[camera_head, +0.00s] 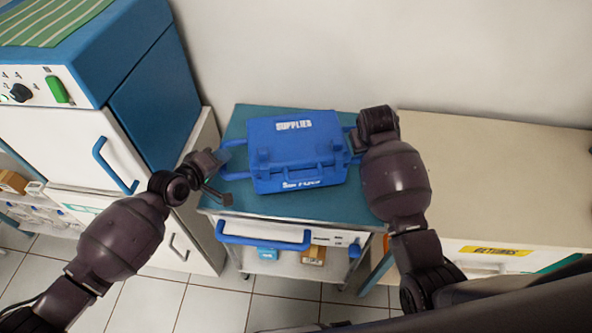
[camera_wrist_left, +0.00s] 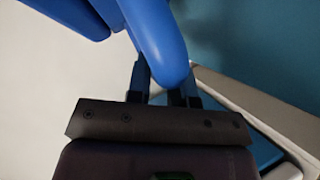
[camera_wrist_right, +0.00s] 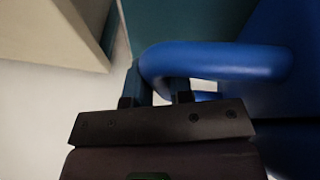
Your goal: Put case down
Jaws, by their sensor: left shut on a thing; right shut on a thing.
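The blue case (camera_head: 296,155), marked "SUPPLIES", is upright and level over the teal top of a small cart (camera_head: 258,208). I cannot tell whether it touches the top. My left gripper (camera_head: 222,157) is at its left side, shut on the left side handle, which shows as a blue bar (camera_wrist_left: 158,45) between the fingers in the left wrist view. My right gripper (camera_wrist_right: 160,88) is shut on the right side handle (camera_wrist_right: 215,60) in the right wrist view. In the head view the right arm hides most of that handle and the right fingers.
A white and blue cabinet unit (camera_head: 150,95) stands left of the cart. A beige counter (camera_head: 500,180) stands close on the right. The wall (camera_head: 350,50) is behind. The cart has a blue front handle (camera_head: 262,238) and small boxes (camera_head: 313,256) on its lower shelf.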

